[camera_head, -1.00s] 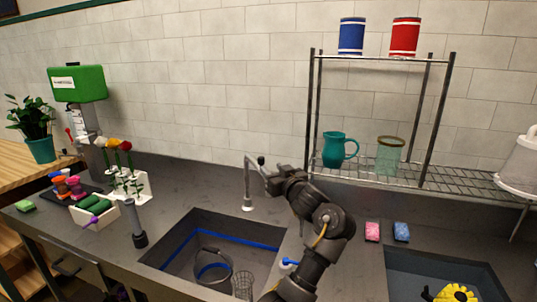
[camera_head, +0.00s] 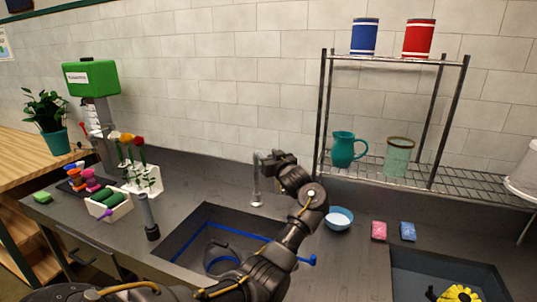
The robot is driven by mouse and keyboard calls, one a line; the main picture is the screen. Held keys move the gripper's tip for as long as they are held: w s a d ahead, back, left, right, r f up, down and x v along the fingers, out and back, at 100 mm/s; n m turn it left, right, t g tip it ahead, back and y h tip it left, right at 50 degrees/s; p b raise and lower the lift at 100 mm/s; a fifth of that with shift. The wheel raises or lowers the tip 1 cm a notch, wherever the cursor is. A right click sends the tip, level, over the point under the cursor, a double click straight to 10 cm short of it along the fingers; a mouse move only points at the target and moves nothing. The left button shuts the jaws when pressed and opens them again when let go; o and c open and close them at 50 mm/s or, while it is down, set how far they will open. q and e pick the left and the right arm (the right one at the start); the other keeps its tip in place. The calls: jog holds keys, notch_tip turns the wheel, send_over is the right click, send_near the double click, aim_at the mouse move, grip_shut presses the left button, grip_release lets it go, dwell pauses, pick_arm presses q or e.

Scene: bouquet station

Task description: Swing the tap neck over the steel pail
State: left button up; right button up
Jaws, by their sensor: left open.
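The tap (camera_head: 256,186) rises as a thin grey post behind the sink. The top of its neck is largely hidden by my left gripper (camera_head: 264,160), so I cannot tell exactly where the neck points. My left gripper is open beside the top of the tap; whether it touches the neck cannot be told. The steel pail (camera_head: 212,261) stands in the left sink, in front of the tap. My left arm crosses in front of it and hides its right and lower parts. My right gripper is not in view.
The sink (camera_head: 187,246) has a blue line along its inner walls. A blue bowl (camera_head: 338,218) and pink (camera_head: 379,230) and blue (camera_head: 408,231) sponges lie right of my arm. A wire rack (camera_head: 322,130) stands behind. A dark upright cylinder (camera_head: 149,217) stands left of the sink.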

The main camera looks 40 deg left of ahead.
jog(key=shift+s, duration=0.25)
pick_arm(q)
grip_shut()
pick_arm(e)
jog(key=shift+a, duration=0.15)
